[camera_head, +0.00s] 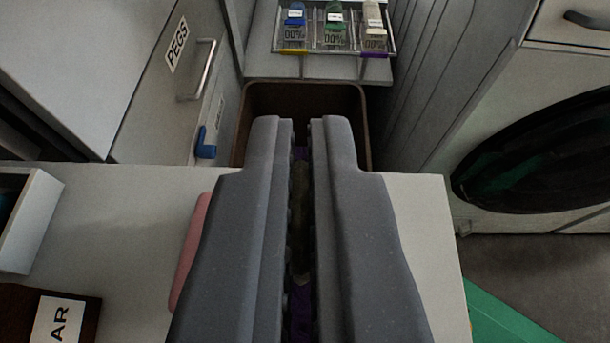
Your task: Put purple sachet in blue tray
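My gripper (302,125) fills the lower middle of the view, with its two dark grey fingers nearly together. A thin purple thing with a brownish middle part, which looks like the purple sachet (301,306), shows edge-on in the narrow gap. The fingers appear shut on it and hide most of it. The gripper is above a pale counter, its tips over a brown bin. I see no blue tray in this view.
The brown open bin (364,110) stands beyond the counter (425,215). Behind it is a rack (335,53) with small bottles. A pink item (187,262) lies left of the gripper. A white box (30,225) and dark labelled box (85,315) are at left, a washing machine (480,120) at right.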

